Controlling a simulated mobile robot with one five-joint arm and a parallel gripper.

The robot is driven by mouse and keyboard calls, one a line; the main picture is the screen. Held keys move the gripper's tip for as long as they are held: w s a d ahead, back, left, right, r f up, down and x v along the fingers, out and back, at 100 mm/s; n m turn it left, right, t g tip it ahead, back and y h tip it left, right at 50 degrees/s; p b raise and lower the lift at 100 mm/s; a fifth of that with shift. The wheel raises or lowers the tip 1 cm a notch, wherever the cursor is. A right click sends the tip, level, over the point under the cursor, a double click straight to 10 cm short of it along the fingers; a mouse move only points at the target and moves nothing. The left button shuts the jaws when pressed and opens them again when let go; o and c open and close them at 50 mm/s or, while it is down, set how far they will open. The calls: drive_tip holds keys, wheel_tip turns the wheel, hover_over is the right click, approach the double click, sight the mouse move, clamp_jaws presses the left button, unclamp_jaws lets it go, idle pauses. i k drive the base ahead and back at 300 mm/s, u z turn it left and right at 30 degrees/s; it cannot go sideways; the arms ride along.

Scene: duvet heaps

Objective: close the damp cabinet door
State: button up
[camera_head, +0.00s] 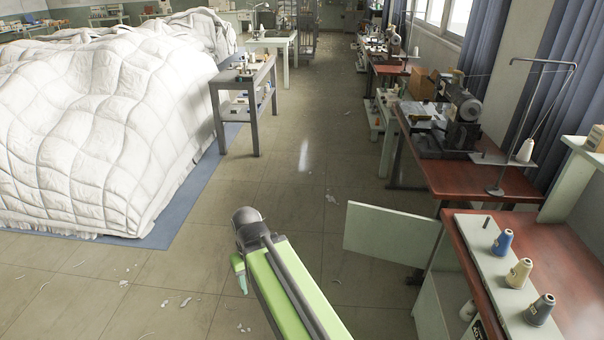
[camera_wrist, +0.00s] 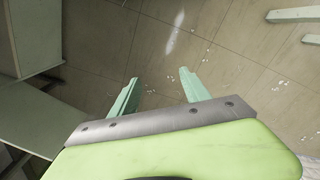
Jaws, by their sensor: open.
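The cabinet door (camera_head: 391,236) is a flat pale green panel in the head view. It stands open, swung out to the left from the cabinet (camera_head: 431,312) under the red-topped table at the right. My green arm reaches forward left of the door, with a floor gap between them. My gripper (camera_head: 240,272) hangs at its far end, partly hidden by the arm. In the wrist view my gripper (camera_wrist: 155,76) shows two pale green fingers apart with only floor between them. Pale green panels (camera_wrist: 32,38) show at its left edge; I cannot tell which is the door.
Red-topped sewing tables (camera_head: 455,178) line the right wall. Thread cones (camera_head: 519,272) stand on the nearest one. A white duvet heap (camera_head: 100,125) lies on a blue mat (camera_head: 190,222) at the left. A grey shelf table (camera_head: 245,95) stands beyond. The middle floor is open, with small scraps.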

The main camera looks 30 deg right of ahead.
sight(391, 235)
drive_tip(key=z, duration=0.35)
drive_tip(key=i, duration=5.25)
drive_tip(key=z, duration=1.8)
drive_tip(key=k, duration=0.15)
drive_tip(key=z, duration=2.8)
drive_tip(key=i, duration=0.9)
drive_tip(key=z, duration=0.05)
